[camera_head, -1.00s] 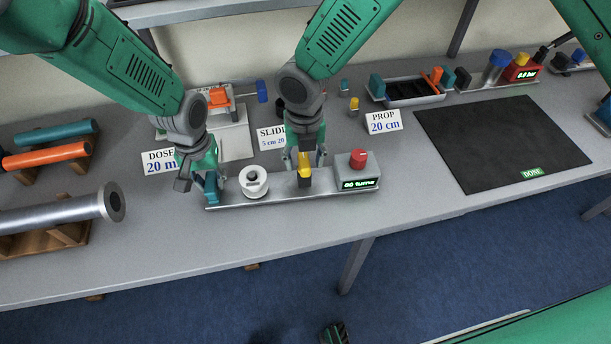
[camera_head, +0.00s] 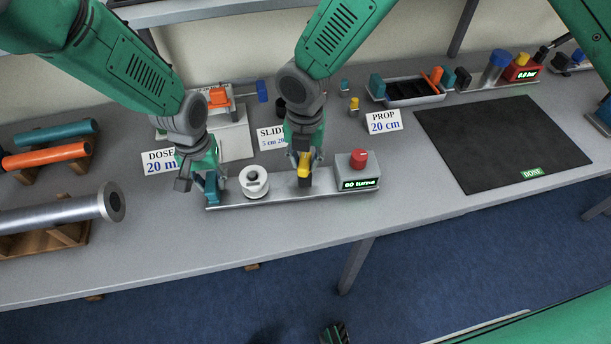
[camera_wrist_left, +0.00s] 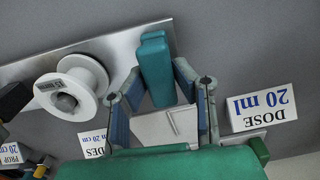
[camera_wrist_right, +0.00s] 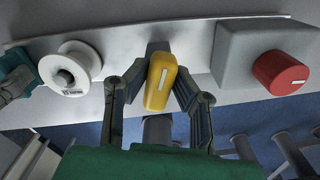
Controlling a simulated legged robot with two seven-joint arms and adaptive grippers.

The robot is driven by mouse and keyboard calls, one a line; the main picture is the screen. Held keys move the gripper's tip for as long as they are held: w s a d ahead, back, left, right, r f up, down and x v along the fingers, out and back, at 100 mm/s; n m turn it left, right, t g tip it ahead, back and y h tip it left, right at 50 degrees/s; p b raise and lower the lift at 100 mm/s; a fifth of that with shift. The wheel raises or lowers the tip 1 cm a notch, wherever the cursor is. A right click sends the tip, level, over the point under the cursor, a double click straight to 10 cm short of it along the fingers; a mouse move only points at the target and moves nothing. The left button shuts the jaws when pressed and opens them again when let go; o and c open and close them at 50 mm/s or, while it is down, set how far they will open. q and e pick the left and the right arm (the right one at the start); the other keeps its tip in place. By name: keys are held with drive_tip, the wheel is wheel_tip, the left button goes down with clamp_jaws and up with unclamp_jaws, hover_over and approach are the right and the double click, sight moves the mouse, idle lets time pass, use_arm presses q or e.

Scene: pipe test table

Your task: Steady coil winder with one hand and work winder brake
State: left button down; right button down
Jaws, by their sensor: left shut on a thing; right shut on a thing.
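The coil winder is a long metal base (camera_head: 278,198) with a white spool (camera_head: 254,181), a yellow-topped brake lever (camera_head: 304,165) and a grey box (camera_head: 356,172) with a red knob and a green display. A teal grip (camera_head: 211,185) stands at its left end. My left gripper (camera_head: 199,182) is shut on the teal grip, which shows between its fingers in the left wrist view (camera_wrist_left: 156,68). My right gripper (camera_head: 303,160) is shut on the yellow lever, which shows between its fingers in the right wrist view (camera_wrist_right: 160,82).
Signs for dose (camera_head: 161,162) and prop (camera_head: 384,122) stand behind the winder. A metal cylinder on a wooden stand (camera_head: 55,213) lies at left. A dark mat (camera_head: 500,145) is at right. The table strip in front of the winder is clear.

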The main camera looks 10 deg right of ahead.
use_arm(q)
drive_tip(key=shift+a, duration=0.15)
use_arm(e)
drive_tip(key=m, duration=0.3)
drive_tip(key=shift+d, duration=0.2)
drive_tip(key=shift+m, duration=0.3)
drive_tip(key=m, duration=0.3)
drive_tip(key=shift+d, duration=0.1)
use_arm(q)
drive_tip(key=shift+a, duration=0.1)
use_arm(e)
drive_tip(key=shift+s+m, duration=0.15)
drive_tip(key=shift+m, duration=1.75)
